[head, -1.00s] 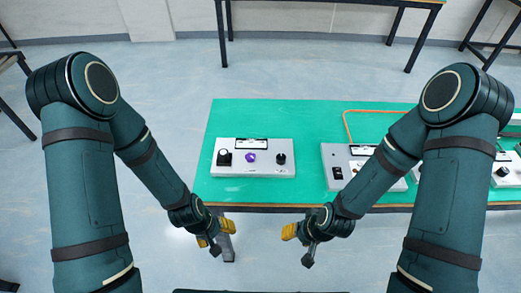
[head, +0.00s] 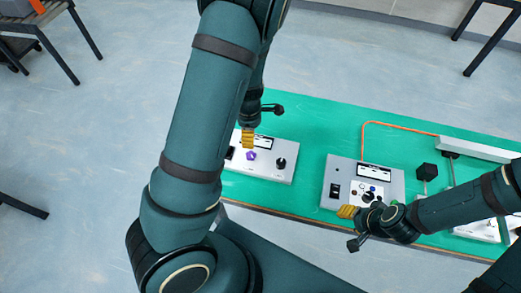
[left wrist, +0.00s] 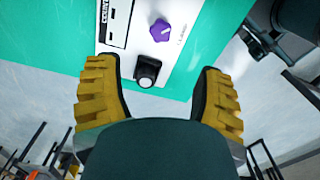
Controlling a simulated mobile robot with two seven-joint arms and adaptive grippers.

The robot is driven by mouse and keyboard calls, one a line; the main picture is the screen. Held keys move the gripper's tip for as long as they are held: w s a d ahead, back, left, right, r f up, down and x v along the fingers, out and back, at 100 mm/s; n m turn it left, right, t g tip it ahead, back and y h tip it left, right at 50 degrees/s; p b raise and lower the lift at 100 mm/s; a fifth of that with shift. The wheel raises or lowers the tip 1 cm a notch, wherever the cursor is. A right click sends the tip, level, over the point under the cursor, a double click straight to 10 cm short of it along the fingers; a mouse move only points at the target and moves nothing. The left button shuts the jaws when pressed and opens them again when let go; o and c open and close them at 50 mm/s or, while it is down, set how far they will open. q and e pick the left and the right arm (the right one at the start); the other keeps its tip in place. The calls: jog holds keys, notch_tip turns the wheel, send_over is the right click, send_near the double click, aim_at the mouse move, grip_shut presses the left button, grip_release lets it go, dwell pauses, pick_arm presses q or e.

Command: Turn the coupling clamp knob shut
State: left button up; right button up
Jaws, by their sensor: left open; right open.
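A light grey panel (head: 264,173) lies on the green table top at its left end. It carries a purple knob (head: 251,155), a black knob (head: 281,162) and a display; I cannot read which knob is the coupling clamp. My left gripper (head: 248,136) is open and empty above the panel's back edge, close to the purple knob. In the left wrist view, a black control (left wrist: 147,72) shows between its yellow fingers (left wrist: 158,95), and the purple knob (left wrist: 161,31) lies beyond. My right gripper (head: 349,211) is open near the front edge of a second grey panel.
The second panel (head: 349,178) has a black switch, several small round controls and a display. A black block (head: 427,172) and a long pale bar (head: 478,148) stand to its right. An orange cable (head: 363,140) runs behind. Green surface is free between the two panels.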

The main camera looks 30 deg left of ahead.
aim_at(251, 154)
pick_arm(q)
notch_tip(251, 154, down, 12)
jog(key=b, duration=0.3)
jog(key=shift+s+a, duration=0.1)
jog(key=shift+s, duration=0.05)
jog(key=shift+f+b, duration=0.3)
jog(key=shift+f, duration=0.4)
jog(key=c, duration=1.2)
